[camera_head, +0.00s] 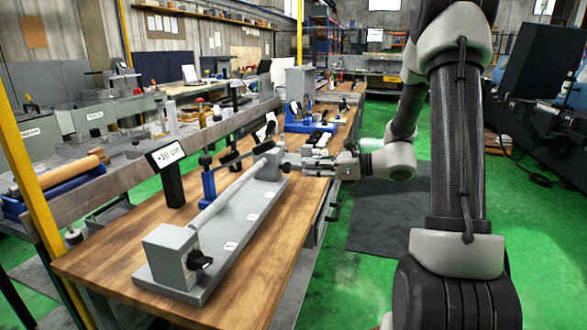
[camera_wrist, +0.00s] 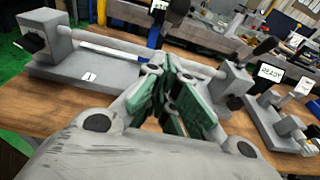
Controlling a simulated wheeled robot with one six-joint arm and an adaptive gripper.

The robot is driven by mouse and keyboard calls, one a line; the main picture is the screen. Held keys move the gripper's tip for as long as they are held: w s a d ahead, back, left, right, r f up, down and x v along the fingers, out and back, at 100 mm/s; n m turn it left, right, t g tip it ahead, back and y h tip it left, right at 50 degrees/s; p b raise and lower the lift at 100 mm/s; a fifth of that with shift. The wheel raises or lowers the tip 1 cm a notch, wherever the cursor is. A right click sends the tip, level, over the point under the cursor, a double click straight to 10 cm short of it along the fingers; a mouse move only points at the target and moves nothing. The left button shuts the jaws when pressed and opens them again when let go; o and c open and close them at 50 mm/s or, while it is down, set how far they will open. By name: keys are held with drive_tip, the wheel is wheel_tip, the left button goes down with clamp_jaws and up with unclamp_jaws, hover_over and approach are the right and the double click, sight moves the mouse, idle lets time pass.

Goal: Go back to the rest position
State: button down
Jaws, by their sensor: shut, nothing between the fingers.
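My gripper (camera_head: 305,163) reaches in from the right over the wooden workbench, close to the far end of a grey bench fixture (camera_head: 235,235). In the wrist view my gripper (camera_wrist: 172,75) is shut, its green-padded fingers together with nothing between them. The fixture also shows in the wrist view (camera_wrist: 110,85); it carries a long light cylindrical bar (camera_head: 225,200) between two end blocks. The fingertips appear in front of the bar in the wrist view; I cannot tell whether they touch it.
A display (camera_head: 167,155) on a black post and a blue stand (camera_head: 208,180) stand beside the fixture. A "READY" sign (camera_wrist: 271,73) and a smaller grey device (camera_wrist: 280,125) are right of my gripper in the wrist view. Green floor (camera_head: 350,285) is open right of the workbench (camera_head: 270,260).

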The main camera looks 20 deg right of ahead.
drive_tip(key=shift+v, duration=0.85)
drive_tip(key=s+d+f+n+g+h, duration=0.1)
drive_tip(key=s+f+n+g+h, duration=0.2)
drive_tip(key=s+n+g, duration=0.5)
drive_tip(key=s+d+f+n+g+h, duration=0.1)
drive_tip(key=s+d+f+n+h, duration=0.15)
drive_tip(key=s+n, duration=0.65)
drive_tip(key=s+d+r+n+t+h, duration=0.1)
drive_tip(key=s+r+n+t+h, duration=0.3)
drive_tip(key=s+r+n+h, duration=0.3)
drive_tip(key=s+r+n, duration=0.1)
drive_tip(key=s+r, duration=0.3)
drive_tip(key=r, duration=0.1)
drive_tip(key=shift+d+r, duration=0.25)
drive_tip(key=shift+r, duration=0.15)
drive_tip(key=shift+h, duration=0.25)
